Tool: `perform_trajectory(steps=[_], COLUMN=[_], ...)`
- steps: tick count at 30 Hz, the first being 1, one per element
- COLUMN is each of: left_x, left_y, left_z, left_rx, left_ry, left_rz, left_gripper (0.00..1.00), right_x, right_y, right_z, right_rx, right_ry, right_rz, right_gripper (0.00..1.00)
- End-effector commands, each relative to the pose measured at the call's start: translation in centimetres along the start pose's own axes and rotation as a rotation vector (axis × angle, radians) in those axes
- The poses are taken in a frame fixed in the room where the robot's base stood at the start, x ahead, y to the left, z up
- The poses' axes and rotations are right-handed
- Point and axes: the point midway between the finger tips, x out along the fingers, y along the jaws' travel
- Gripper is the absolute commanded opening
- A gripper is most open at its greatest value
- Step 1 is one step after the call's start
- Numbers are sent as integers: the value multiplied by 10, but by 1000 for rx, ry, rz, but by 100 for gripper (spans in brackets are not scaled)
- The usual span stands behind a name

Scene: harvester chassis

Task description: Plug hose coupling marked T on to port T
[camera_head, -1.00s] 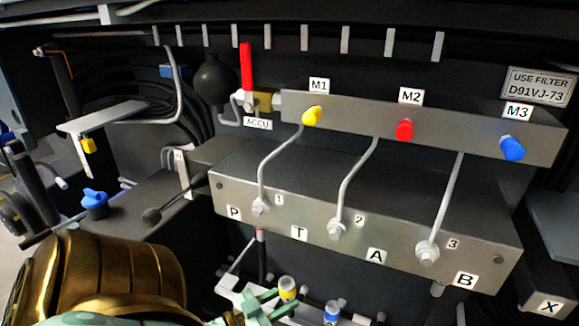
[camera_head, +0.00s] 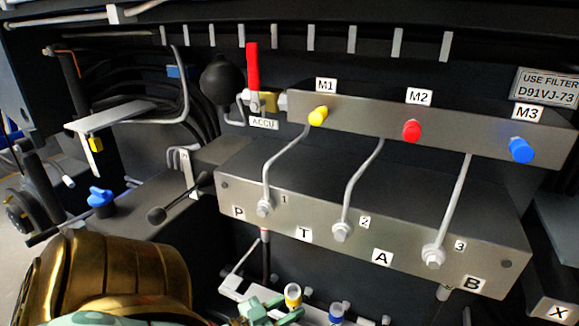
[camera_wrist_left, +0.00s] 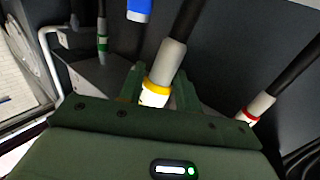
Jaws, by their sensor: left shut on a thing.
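My left gripper (camera_head: 283,314) shows at the bottom edge of the head view, its green fingers at the yellow-ringed hose coupling (camera_head: 293,295). In the left wrist view the gripper (camera_wrist_left: 160,92) is shut around this grey coupling (camera_wrist_left: 168,62), with a finger on each side. A black hose runs up from it. I cannot read a letter on the coupling. The label T (camera_head: 304,234) is on the front of the grey manifold block (camera_head: 400,232), between P and A. Port T itself is hidden below the block's front. My right gripper is out of view.
A blue-marked coupling (camera_head: 336,313) stands right of the held one. A red-ringed coupling (camera_wrist_left: 252,112) and a green-ringed one (camera_wrist_left: 102,42) show in the wrist view. A hose-end (camera_head: 265,237) hangs under P. A pale rack (camera_head: 236,286) lies below the block.

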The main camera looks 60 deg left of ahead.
Motion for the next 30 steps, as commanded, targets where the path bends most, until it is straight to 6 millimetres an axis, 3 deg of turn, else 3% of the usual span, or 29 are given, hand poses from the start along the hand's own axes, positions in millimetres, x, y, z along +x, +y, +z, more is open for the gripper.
perform_trajectory(steps=[11,30], left_x=[6,75], left_y=[-4,-49], left_z=[0,1], left_rx=[1,1], left_ry=[6,6], left_rz=[1,1], left_gripper=[0,0], right_x=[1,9], right_y=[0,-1], right_z=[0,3], right_rx=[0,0], right_ry=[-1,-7], right_rz=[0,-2], right_gripper=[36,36])
